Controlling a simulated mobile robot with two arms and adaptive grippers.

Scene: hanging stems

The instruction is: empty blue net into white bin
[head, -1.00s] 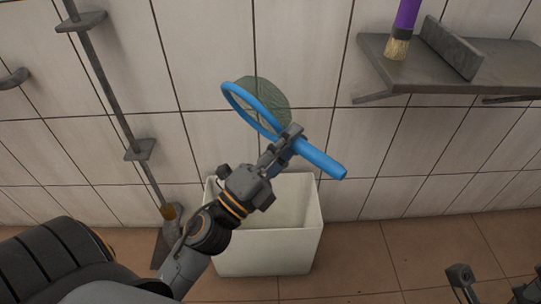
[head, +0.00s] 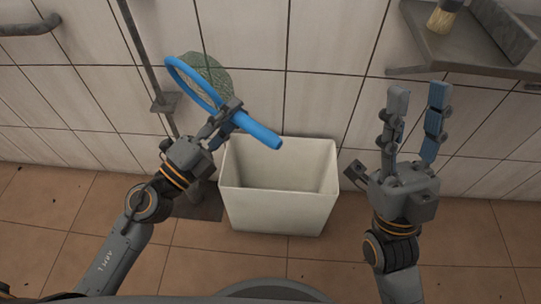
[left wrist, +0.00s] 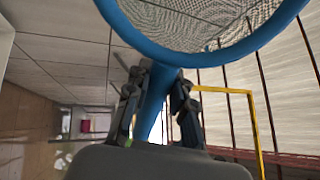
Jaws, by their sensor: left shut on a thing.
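The blue net (head: 196,84) has a blue hoop, a blue handle and a greenish mesh bag. My left gripper (head: 230,108) is shut on its handle near the hoop and holds it up, left of and above the white bin. The hoop and mesh also show in the left wrist view (left wrist: 200,50); I cannot tell whether anything lies in the mesh. The white bin (head: 278,208) stands upright on the floor against the wall, and the part of its inside that shows looks empty. My right gripper (head: 415,98) is open and empty, raised to the right of the bin.
A grey shelf (head: 470,52) with a brush (head: 441,18) is on the wall at upper right. A vertical rail (head: 142,50) with a bracket is on the wall at left, behind the net. A grey bar (head: 30,28) is at upper left. Brown floor tiles are around the bin.

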